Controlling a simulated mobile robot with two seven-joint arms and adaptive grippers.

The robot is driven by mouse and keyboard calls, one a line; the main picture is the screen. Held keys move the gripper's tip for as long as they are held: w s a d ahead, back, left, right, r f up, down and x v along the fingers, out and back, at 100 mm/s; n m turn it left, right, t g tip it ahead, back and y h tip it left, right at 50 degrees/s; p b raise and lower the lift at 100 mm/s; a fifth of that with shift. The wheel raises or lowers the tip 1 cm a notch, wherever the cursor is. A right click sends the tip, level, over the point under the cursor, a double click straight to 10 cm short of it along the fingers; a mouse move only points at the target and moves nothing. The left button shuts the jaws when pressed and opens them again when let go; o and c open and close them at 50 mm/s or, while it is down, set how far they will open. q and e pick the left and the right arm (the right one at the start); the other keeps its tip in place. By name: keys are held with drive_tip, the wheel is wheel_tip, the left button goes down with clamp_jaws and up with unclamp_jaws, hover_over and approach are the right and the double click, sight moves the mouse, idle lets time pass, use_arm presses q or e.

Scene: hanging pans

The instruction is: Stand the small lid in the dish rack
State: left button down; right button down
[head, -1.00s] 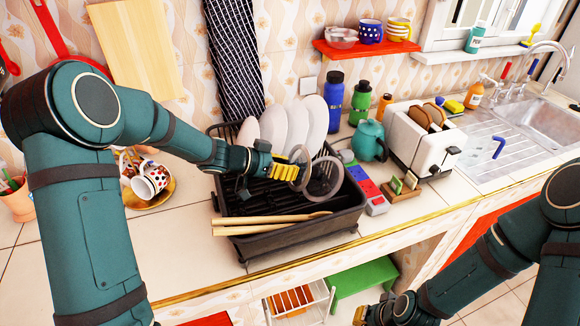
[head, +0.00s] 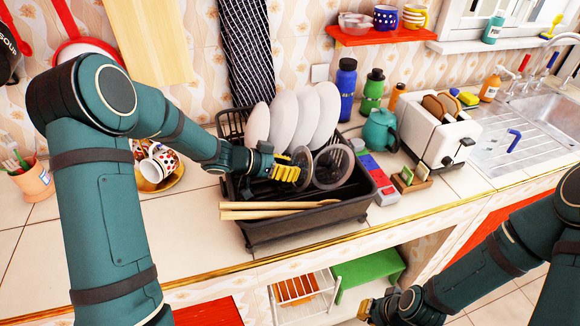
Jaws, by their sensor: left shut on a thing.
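The small lid (head: 303,168) is a round, greyish disc held on edge at the tips of my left gripper (head: 285,174). My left gripper is shut on it, over the dish rack; its fingers hide part of the lid. The black dish rack (head: 290,230) stands on the counter. I cannot tell whether the lid's lower edge touches the rack. A larger glass lid (head: 334,167) stands upright just right of the small lid, seemingly in the rack. My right gripper (head: 365,309) is low, in front of the counter, and its fingers are too unclear to read.
White plates (head: 284,122) stand at the back of the rack. Wooden utensils (head: 270,211) lie along its front edge. Bottles (head: 346,90), a teal teapot (head: 380,130) and a toaster (head: 436,135) stand to the right. Cups (head: 158,163) sit to the left.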

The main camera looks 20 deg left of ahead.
sight(289, 162)
use_arm(q)
drive_tip(key=shift+c, duration=2.2)
unclamp_jaws()
wheel_tip(289, 162, up, 10)
drive_tip(key=shift+r, duration=0.1)
